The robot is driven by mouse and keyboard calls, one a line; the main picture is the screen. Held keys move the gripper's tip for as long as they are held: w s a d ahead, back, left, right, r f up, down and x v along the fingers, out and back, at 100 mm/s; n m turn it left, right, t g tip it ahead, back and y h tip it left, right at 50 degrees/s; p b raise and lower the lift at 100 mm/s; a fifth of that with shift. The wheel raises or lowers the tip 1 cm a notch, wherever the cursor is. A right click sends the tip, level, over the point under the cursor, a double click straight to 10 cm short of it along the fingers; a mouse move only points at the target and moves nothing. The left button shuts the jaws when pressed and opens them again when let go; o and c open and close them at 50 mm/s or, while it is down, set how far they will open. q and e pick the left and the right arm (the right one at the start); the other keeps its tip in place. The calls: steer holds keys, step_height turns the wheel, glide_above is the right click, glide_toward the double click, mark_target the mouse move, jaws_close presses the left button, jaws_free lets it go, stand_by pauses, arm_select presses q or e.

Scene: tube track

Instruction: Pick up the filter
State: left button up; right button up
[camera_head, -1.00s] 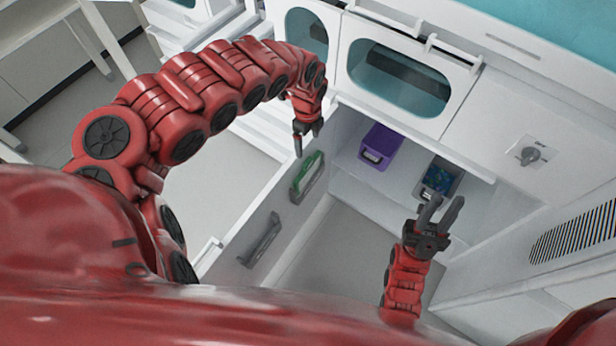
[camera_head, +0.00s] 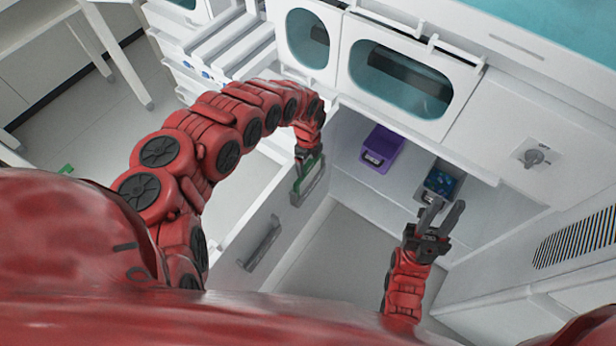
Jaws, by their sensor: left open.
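A flat green piece (camera_head: 316,167), which looks like the filter, sits upright in a grey holder (camera_head: 313,188) on the inner face of the open white door. My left gripper (camera_head: 305,167) points down at the top of this piece, with its fingers around or just beside the upper edge. It is open, and its arm and fingers hide part of the piece. I cannot tell whether the fingers touch it. My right gripper (camera_head: 440,218) is open and empty, with its two fingers apart, below and in front of the grey bin.
A purple box (camera_head: 382,148) and a grey bin with blue and green contents (camera_head: 440,184) stand on the white cabinet floor. A second grey holder (camera_head: 261,243) on the door is empty. A knob (camera_head: 533,157) is on the right panel.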

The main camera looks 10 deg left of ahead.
arm_select(q)
steer(key=shift+c, duration=0.3)
jaws_close()
step_height(320, 180, up, 28)
steer(key=p, duration=1.5)
